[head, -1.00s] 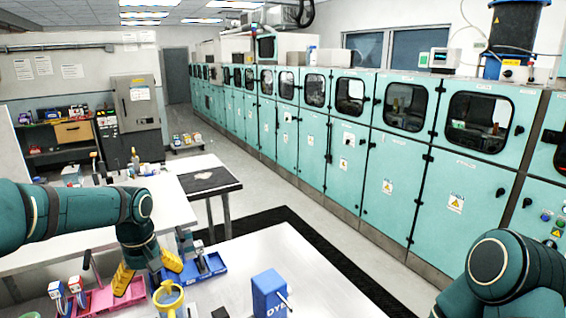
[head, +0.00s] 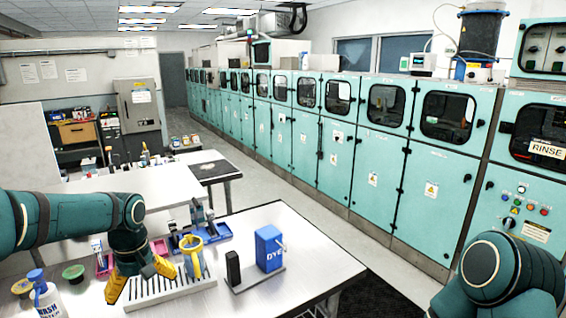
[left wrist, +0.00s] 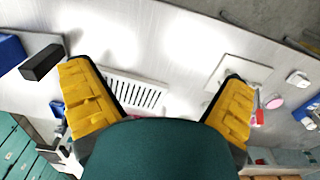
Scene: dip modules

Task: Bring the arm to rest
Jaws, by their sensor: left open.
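My left gripper (head: 142,281) has yellow fingers, spread apart with nothing between them. In the head view it appears over the left end of a white slotted rack (head: 200,284) on the near table (head: 300,228). In the left wrist view the open fingers (left wrist: 157,72) frame bare table, with the slotted rack (left wrist: 135,92) visible between them. The gripper's height above the table is unclear. Part of my right arm (head: 505,265) shows at the lower right; its gripper is out of frame.
A blue DYE box (head: 269,249) and a black block (head: 233,268) stand right of the rack. A wash bottle (head: 45,298) stands at the left. Teal cabinets (head: 410,190) line the right; the aisle floor is open.

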